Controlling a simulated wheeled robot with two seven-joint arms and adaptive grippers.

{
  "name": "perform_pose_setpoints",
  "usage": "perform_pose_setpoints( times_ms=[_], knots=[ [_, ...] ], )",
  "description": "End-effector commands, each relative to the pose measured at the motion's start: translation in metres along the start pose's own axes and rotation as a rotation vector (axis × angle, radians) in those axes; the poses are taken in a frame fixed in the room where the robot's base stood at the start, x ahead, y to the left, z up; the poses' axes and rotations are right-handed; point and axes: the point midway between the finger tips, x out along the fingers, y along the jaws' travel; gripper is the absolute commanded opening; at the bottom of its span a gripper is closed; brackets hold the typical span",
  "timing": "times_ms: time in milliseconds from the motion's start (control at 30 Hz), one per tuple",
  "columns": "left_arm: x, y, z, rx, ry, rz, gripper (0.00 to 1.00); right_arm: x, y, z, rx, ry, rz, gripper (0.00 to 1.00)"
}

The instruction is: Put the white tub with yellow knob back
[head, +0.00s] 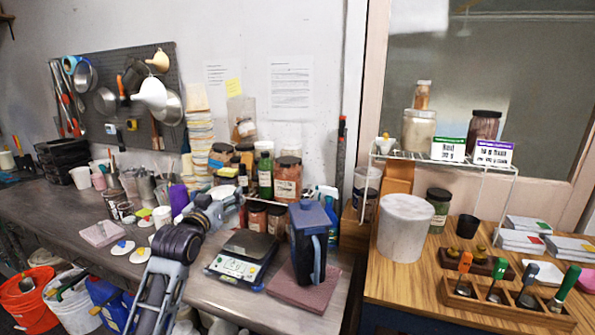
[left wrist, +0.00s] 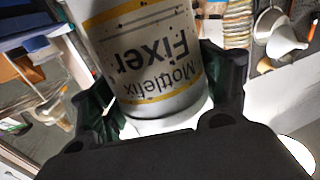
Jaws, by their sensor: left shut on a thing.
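My left gripper (head: 228,204) is over the grey bench, above the scale. In the left wrist view the gripper (left wrist: 164,98) is shut on a white tub (left wrist: 110,30) labelled "Mottlefix Fixer", with yellow bands. A finger lies on each side of the tub. The lettering and the background appear upside down there. No knob on this tub shows. A small white item with a yellow top (head: 384,143) stands on the wire rack. My right gripper is out of view.
A scale (head: 238,262) and a dark blue jug (head: 310,245) stand below and right of the gripper. Several jars, including a rust-red one (head: 287,180), line the back. On the wooden table stand a white cylinder (head: 405,228), a wire rack (head: 485,167) and a tool holder (head: 505,302).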

Motion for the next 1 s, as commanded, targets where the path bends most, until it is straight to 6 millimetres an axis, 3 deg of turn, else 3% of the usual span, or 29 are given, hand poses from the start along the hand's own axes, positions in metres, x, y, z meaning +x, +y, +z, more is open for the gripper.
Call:
perform_pose_setpoints(
  times_ms=[200,367,700,1000],
  knots=[
    [-0.013,0.002,-0.025,0.000,0.003,-0.010,0.44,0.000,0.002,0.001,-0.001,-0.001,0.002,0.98],
    [-0.025,0.005,-0.027,-0.002,0.001,-0.018,0.44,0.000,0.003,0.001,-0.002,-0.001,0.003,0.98],
    [-0.043,0.007,-0.007,-0.001,-0.001,-0.035,0.44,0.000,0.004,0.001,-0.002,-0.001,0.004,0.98],
    [-0.060,0.009,0.033,-0.002,-0.003,-0.052,0.44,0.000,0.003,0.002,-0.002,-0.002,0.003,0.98]
  ],
)
